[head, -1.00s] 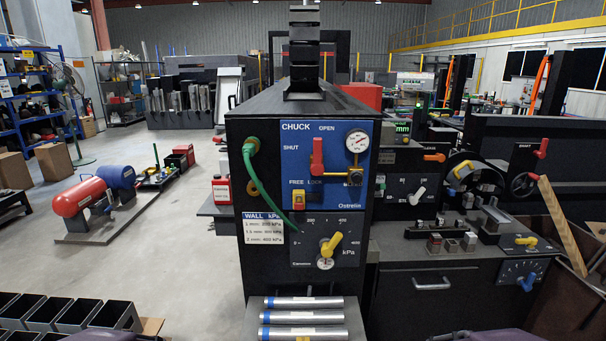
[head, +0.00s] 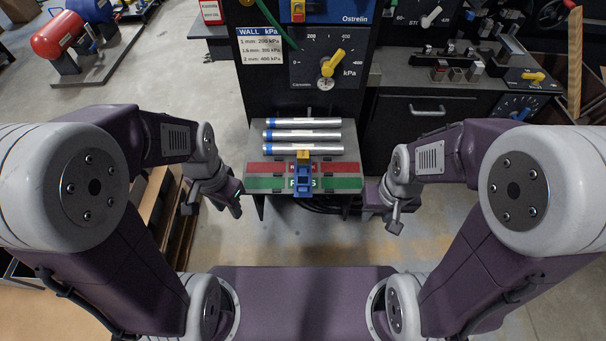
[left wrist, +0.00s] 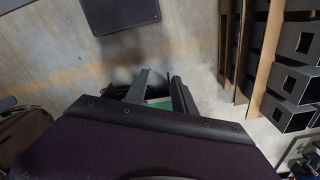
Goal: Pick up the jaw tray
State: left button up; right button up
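Several small metal blocks sit on a dark tray-like base (head: 432,77) on the bench at the upper right of the head view. I take this for the jaw tray, but its outline is hard to make out. My left gripper (head: 222,203) is left of the small front stand, far from the blocks. In the left wrist view its two fingers (left wrist: 160,90) stand apart with nothing between them but a bit of green behind. My right gripper (head: 385,212) is right of the stand, below and in front of the bench, apart from the blocks. Its finger gap is unclear.
The front stand holds three silver tubes (head: 302,135), red and green strips (head: 340,183) and a blue-and-yellow piece (head: 302,178). A black cabinet with a handle (head: 427,110) is below the bench. Crates stand at left.

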pick_arm(q)
jog(key=w+d+r+m+b, duration=0.1)
jog(key=w+d+m+b, duration=0.2)
jog(key=w+m, duration=0.35)
jog(key=m+b, duration=0.7)
jog(key=b, duration=0.1)
send_over(303, 188)
jog(key=shift+n, duration=0.25)
notch_tip(303, 188, down, 7)
jog(key=shift+w+a+f, duration=0.1)
jog(key=shift+a+f, duration=0.05)
jog(key=shift+f, duration=0.05)
jog(key=shift+r+p, duration=0.1)
jog(key=shift+p, duration=0.25)
jog(key=shift+s, duration=0.2)
notch_tip(303, 188, down, 9)
jog(key=b, duration=0.5)
jog(key=shift+w, duration=0.1)
jog(key=shift+r, duration=0.15)
grip_shut()
